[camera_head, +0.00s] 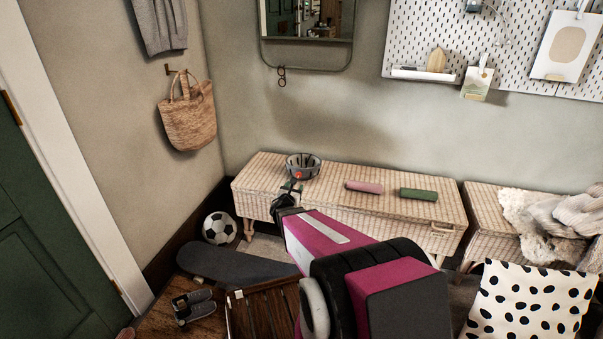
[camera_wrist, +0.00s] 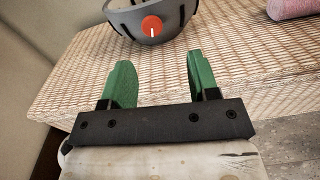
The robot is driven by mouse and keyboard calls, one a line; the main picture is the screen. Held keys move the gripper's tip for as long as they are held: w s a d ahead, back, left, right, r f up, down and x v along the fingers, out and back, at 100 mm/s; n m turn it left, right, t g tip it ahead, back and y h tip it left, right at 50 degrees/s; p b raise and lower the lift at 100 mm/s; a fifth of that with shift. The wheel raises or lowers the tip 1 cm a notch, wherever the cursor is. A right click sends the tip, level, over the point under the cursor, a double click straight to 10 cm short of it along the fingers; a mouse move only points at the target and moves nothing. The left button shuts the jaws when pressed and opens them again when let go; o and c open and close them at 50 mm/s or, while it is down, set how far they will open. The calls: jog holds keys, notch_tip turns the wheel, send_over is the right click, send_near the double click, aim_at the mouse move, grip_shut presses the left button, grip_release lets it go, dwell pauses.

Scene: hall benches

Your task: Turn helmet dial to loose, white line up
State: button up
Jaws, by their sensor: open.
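The grey helmet (camera_head: 311,163) rests near the left end of the wicker bench, and its lower part shows at the top of the wrist view (camera_wrist: 175,33). Its round orange-red dial (camera_wrist: 152,25) faces my gripper; it is a small red spot in the head view (camera_head: 298,175). A short white line on the dial runs from near its middle down to its lower edge in the wrist view. My gripper (camera_wrist: 157,58) is open, its two green fingers apart and empty, short of the dial. In the head view my gripper (camera_head: 291,187) is just in front of the helmet.
The wicker bench (camera_head: 264,198) carries a pink roll (camera_head: 364,187) and a green roll (camera_head: 418,194) right of the helmet. A wall mirror (camera_head: 306,52) hangs above. A football (camera_head: 219,227) and skateboard (camera_head: 232,265) lie on the floor.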

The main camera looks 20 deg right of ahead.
aim_at(299, 175)
jog(key=shift+n+t+y, duration=0.3)
jog(key=shift+n, duration=0.5)
jog(key=x, duration=1.1)
jog(key=shift+w+a+f, duration=0.25)
jog(key=shift+w, duration=0.2)
jog(key=c, duration=0.9)
